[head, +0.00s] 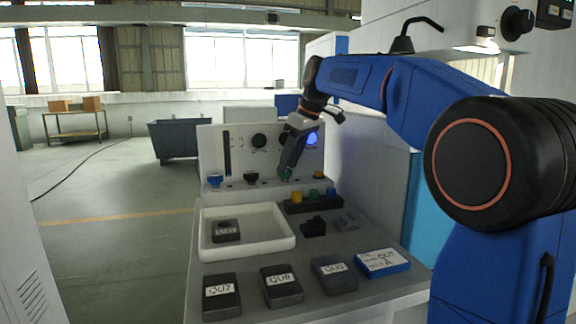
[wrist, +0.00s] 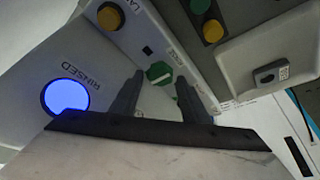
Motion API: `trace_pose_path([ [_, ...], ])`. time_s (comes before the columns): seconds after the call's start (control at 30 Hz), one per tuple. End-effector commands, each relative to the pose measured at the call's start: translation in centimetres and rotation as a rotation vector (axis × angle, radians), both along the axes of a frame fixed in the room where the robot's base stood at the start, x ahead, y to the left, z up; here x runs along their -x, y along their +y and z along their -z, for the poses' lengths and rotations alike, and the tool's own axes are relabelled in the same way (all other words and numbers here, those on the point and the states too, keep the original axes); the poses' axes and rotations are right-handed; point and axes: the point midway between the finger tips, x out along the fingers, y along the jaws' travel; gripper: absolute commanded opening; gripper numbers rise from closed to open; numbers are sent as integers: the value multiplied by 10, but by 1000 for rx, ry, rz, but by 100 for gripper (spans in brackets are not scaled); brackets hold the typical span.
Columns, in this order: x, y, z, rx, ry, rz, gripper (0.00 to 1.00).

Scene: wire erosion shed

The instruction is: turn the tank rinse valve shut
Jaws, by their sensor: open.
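A green knob (wrist: 158,73) with a pale mark across its face sits on a light ledge in the wrist view. Its printed label is too small to read, so I cannot confirm that it is the tank rinse valve. My gripper (wrist: 160,79) is open, its two dark fingers on either side of the knob in the picture; I cannot tell if they touch it. In the head view my gripper (head: 287,168) points down at the green knob (head: 285,174), partly hiding it. A round blue lamp (wrist: 67,97) labelled RINSED is lit on the panel.
Blue (head: 214,181) and black (head: 251,177) knobs stand left along the ledge, a yellow one (head: 319,175) right. In front are a rack (head: 312,205) with coloured caps, a white tray (head: 288,241), several dark labelled blocks and a blue-edged box (head: 383,263).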

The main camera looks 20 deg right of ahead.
Motion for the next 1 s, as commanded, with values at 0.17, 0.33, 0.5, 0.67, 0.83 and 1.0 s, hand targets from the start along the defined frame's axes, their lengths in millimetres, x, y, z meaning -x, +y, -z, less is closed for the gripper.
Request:
trace_pose_path([
  [0.17,-3,3,10,0,0,0,42],
  [0.33,-4,4,12,0,0,0,42],
  [0.5,-3,3,12,0,0,0,35],
  [0.67,-3,3,12,0,0,0,11],
  [0.83,-3,3,12,0,0,9,12],
  [1.0,-2,4,11,0,-1,53,12],
])
